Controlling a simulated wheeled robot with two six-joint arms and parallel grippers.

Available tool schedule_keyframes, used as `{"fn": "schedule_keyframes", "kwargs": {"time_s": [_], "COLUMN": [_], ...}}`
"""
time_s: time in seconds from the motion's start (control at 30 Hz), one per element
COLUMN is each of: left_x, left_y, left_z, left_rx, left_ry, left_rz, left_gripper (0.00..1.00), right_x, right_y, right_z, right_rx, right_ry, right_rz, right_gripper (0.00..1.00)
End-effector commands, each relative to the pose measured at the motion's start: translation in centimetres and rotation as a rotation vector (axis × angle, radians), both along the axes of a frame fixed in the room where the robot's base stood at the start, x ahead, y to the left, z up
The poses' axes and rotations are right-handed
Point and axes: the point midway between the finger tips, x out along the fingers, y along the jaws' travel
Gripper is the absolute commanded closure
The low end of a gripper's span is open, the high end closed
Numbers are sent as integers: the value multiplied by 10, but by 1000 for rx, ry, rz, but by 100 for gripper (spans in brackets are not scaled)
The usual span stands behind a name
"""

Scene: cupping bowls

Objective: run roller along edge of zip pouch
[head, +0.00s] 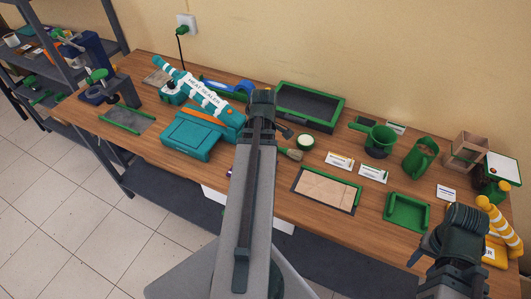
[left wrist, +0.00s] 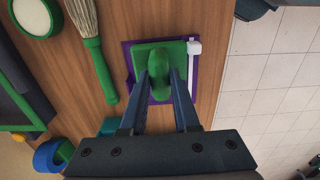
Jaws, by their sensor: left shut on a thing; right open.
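In the left wrist view my left gripper (left wrist: 160,88) is shut on a rounded green handle (left wrist: 160,58). The handle stands over a flat green square (left wrist: 177,46) lying on a purple sheet (left wrist: 130,62), apparently the pouch. A white strip with a thicker end (left wrist: 194,48) runs along the right side of the green square. I cannot tell for sure which part is the roller. In the head view my left arm covers nearly all of this; only a purple bit (head: 229,172) shows beside it. My right gripper (head: 424,268) is open and empty at the lower right, by the table's front edge.
The teal heat sealer (head: 195,135), a framed board (head: 325,190) and a green tray (head: 405,211) stand on the wooden table. The table's front edge is close to the pouch.

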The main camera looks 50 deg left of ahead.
Motion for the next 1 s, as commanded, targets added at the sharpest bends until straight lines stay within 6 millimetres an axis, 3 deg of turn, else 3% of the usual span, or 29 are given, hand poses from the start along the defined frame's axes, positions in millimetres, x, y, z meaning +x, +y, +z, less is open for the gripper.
{"fn": "schedule_keyframes", "kwargs": {"time_s": [0.4,1.0], "left_x": [-12,-15], "left_y": [24,32], "left_z": [0,0], "left_rx": [0,0], "left_ry": [1,0], "left_rz": [2,2], "left_gripper": [100,100], "right_x": [0,0], "right_y": [0,0], "right_z": [0,0], "right_rx": [0,0], "right_ry": [0,0], "right_rz": [0,0], "right_gripper": [50,50]}}
